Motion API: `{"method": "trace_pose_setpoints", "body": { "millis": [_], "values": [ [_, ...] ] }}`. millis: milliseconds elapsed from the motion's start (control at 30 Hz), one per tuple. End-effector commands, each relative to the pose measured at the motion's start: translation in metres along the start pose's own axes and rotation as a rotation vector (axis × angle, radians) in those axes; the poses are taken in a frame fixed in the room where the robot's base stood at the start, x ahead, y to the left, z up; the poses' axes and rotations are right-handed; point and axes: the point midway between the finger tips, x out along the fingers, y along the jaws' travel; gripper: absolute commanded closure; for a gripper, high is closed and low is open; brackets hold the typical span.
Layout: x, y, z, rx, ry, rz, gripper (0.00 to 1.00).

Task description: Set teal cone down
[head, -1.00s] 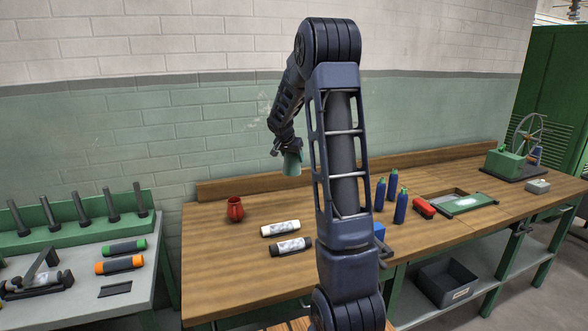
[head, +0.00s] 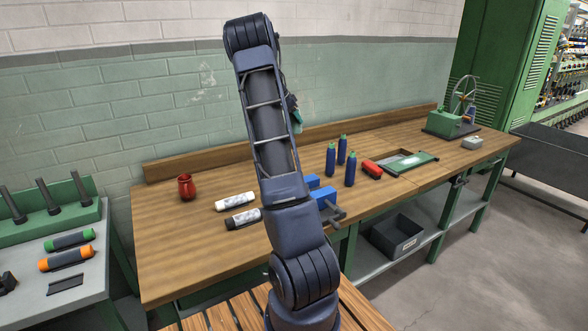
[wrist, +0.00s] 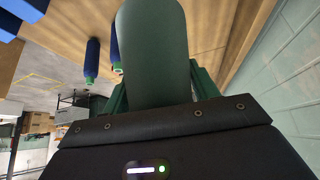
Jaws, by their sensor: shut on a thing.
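The teal cone (wrist: 155,55) fills the upper middle of the wrist view, dark green in that light. My gripper (wrist: 158,95) is shut on it, with a green finger showing on each side. In the head view a small part of the cone (head: 297,120) shows behind my arm, above the workbench (head: 180,240) near its back board. The rest of the cone and most of the gripper are hidden there by the arm. The cone is apart from the bench top.
Several blue bobbins (head: 350,169) with green tips stand right of my arm. The bench's left front is clear.

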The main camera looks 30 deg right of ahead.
Motion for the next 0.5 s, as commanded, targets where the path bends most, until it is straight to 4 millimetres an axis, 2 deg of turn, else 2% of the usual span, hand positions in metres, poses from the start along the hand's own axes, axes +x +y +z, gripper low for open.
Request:
{"method": "trace_pose_setpoints", "body": {
  "millis": [167, 500],
  "values": [
    [0.024, 0.001, 0.013, 0.006, 0.000, 0.008, 0.69],
    [0.087, 0.001, 0.053, 0.004, 0.001, 0.007, 0.69]
  ]
}}
